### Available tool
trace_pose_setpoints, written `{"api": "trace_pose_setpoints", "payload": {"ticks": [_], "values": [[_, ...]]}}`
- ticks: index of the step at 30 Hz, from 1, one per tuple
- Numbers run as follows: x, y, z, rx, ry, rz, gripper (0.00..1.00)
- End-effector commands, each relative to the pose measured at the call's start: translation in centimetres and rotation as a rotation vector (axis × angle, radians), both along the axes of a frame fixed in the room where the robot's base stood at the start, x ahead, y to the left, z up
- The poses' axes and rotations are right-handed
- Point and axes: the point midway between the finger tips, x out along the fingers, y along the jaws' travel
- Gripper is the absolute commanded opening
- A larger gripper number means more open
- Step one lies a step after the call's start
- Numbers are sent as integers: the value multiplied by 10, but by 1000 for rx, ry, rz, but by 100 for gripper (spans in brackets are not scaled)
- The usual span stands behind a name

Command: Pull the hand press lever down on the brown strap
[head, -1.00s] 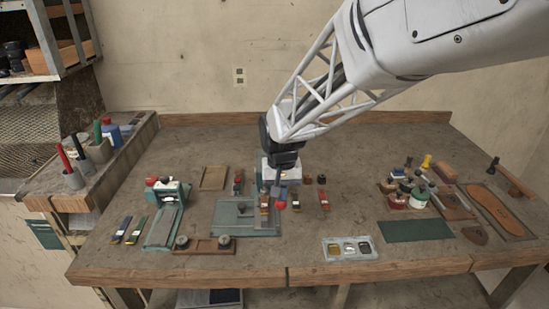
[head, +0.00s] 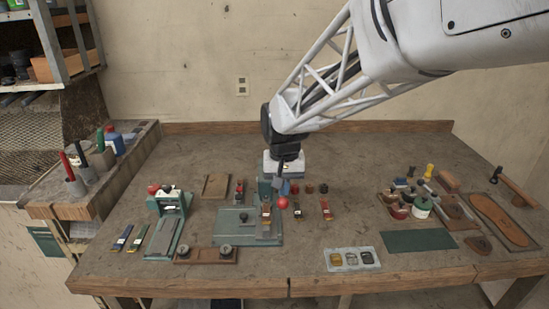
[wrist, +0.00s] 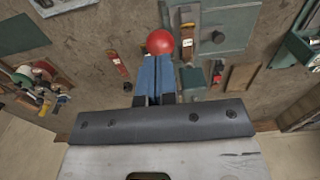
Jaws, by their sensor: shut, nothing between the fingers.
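The hand press has a teal base plate (head: 232,228) and a teal upright (head: 264,189) near the middle of the bench. Its lever ends in a red ball knob (head: 283,203). A brown strap (head: 266,211) lies at the right part of the base; it also shows in the wrist view (wrist: 187,32). My gripper (head: 286,192) is shut and empty, pointing down above the knob. In the wrist view the red knob (wrist: 160,42) sits just at the blue fingertips (wrist: 157,62); I cannot tell whether they touch. The lever's shaft is mostly hidden.
Another strap (head: 325,209) lies right of the press. A second teal device (head: 165,225) stands left, with a wooden block with dark knobs (head: 207,255) in front. A tray of buckles (head: 350,259) and a green mat (head: 418,240) lie to the front right. Jars and tools crowd the right.

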Motion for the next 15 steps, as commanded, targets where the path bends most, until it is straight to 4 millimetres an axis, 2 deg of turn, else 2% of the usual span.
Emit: {"api": "trace_pose_setpoints", "payload": {"ticks": [15], "values": [[0, 0, 24, 0, 0, 0, 0]]}}
